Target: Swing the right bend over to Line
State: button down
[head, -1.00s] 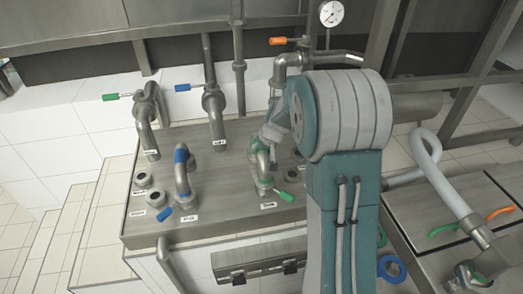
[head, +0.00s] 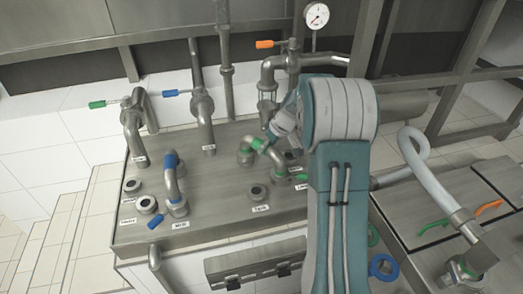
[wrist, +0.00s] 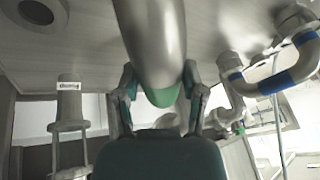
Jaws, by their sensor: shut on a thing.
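The right bend (head: 262,146) is a steel U-shaped pipe with green bands, on the right part of the steel panel (head: 215,222). Its left end hangs away from the front port (head: 258,193), which shows open, with a label before it. Whether the bend's free end is over a port is unclear.
The left bend (head: 171,180), with blue bands, stands left of the open front port. Open ports (head: 148,204) lie at the front left. Standing pipes with green (head: 97,105), blue (head: 171,93) and orange (head: 264,44) levers rise behind. A pressure gauge (head: 316,14) is above.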

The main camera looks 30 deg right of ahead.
jog(key=shift+w+d+f+n, duration=0.1)
jog(key=shift+w+d+n, duration=0.15)
jog(key=shift+d+n, duration=0.4)
jog(key=shift+a, duration=0.1)
jog(key=shift+c, duration=0.8)
grip_release()
jog(key=v, duration=1.2)
jog(key=shift+w+d, duration=0.25)
jog(key=shift+w, duration=0.1)
